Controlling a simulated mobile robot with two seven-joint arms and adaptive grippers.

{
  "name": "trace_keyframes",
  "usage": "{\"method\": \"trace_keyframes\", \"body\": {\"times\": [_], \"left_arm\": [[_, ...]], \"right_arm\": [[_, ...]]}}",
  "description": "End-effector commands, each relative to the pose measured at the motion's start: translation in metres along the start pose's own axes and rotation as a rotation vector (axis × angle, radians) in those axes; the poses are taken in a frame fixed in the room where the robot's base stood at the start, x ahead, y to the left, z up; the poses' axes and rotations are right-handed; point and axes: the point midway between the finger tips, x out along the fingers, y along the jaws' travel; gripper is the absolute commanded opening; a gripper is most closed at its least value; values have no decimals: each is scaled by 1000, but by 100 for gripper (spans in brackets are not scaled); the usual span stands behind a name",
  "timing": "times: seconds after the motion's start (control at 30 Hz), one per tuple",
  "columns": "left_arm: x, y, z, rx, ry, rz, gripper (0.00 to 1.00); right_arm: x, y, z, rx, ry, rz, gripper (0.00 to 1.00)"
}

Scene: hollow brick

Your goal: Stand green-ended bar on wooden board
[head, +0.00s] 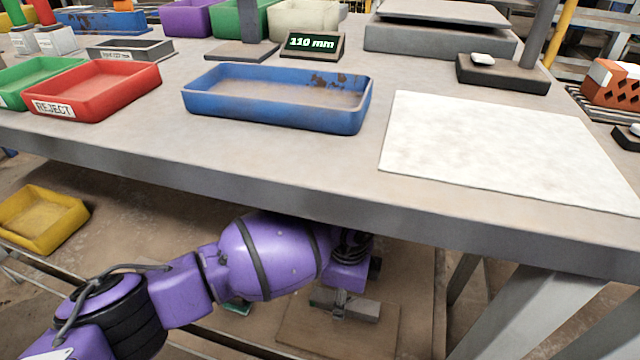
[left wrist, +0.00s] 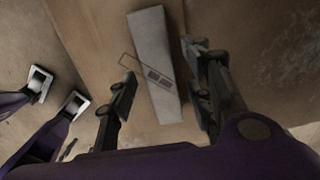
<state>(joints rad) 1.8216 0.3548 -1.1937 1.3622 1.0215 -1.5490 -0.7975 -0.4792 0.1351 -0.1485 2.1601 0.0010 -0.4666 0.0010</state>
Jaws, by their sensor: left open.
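A pale grey bar (head: 362,309) lies flat on the brown wooden board (head: 300,335), low beneath the table's front edge. In the left wrist view the bar (left wrist: 152,50) lies lengthwise on the board (left wrist: 95,40), with dark marks on its near part; I see no green end on it. My left gripper (head: 340,303) reaches down at the bar, partly hidden by its own arm. In the left wrist view my left gripper (left wrist: 162,88) is open, with one finger on each side of the bar; I cannot tell whether they touch it. My right gripper is not seen.
The table's front edge (head: 300,200) overhangs the left arm closely. A table leg (head: 540,315) stands at the lower right. A yellow bin (head: 40,218) is at left, low down. A small green thing (head: 237,307) shows below the arm. A blue tray (head: 280,112) and white sheet (head: 500,145) lie above.

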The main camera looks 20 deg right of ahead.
Motion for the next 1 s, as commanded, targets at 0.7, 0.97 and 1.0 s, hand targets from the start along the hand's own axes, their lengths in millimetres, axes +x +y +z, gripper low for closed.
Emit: {"method": "trace_keyframes", "body": {"times": [0.7, 0.97, 1.0], "left_arm": [[-84, 0, -1, 2, 0, -2, 46], [-87, 0, -1, 2, 0, 1, 46], [-87, 0, 0, 1, 0, 1, 46]], "right_arm": [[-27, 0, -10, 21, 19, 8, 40], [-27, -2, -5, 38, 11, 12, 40], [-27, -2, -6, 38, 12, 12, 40]]}}
